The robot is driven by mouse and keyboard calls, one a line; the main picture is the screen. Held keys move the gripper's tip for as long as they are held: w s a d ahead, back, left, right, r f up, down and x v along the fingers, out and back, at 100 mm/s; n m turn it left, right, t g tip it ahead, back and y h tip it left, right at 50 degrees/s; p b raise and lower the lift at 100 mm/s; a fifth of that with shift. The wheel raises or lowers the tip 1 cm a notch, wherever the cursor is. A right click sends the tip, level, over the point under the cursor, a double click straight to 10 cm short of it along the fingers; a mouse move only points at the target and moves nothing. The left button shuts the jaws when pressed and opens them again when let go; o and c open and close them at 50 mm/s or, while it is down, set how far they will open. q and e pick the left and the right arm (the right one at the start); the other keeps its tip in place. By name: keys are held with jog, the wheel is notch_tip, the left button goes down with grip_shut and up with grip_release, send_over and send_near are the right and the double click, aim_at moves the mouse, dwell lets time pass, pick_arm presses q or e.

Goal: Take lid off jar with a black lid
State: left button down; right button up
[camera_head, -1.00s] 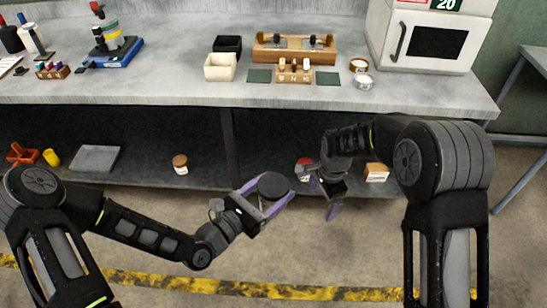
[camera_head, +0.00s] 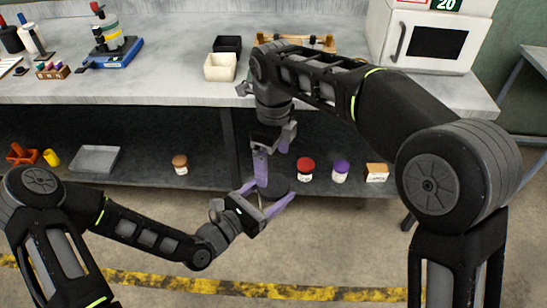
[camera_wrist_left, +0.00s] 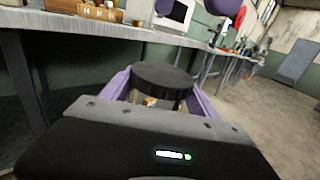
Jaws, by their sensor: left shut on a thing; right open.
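The jar with a black lid (camera_head: 279,184) is held upright between the purple fingers of my left gripper (camera_head: 268,194), in front of the lower shelf. In the left wrist view, the black lid (camera_wrist_left: 163,77) sits on the jar (camera_wrist_left: 150,98), whose clear body shows below it with something pale inside. My right gripper (camera_head: 273,161) is open and points down just above and behind the lid. One of its purple fingers overlaps the lid's left edge in the head view, and I cannot tell whether it touches.
The lower shelf holds a brown-lidded jar (camera_head: 180,164), a red-lidded jar (camera_head: 306,169), a purple-lidded jar (camera_head: 340,171) and a small box (camera_head: 376,173). The bench (camera_head: 170,88) above carries a cream bin (camera_head: 220,67) and a white oven (camera_head: 432,40). Floor in front is clear.

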aim_at(273, 185)
jog(key=shift+f, duration=0.15)
jog(key=shift+f, duration=3.9)
jog(key=shift+c, duration=0.2)
jog(key=c, duration=1.3)
jog(key=o, duration=1.4)
jog(key=shift+r, duration=0.1)
jog(key=shift+r, duration=2.2)
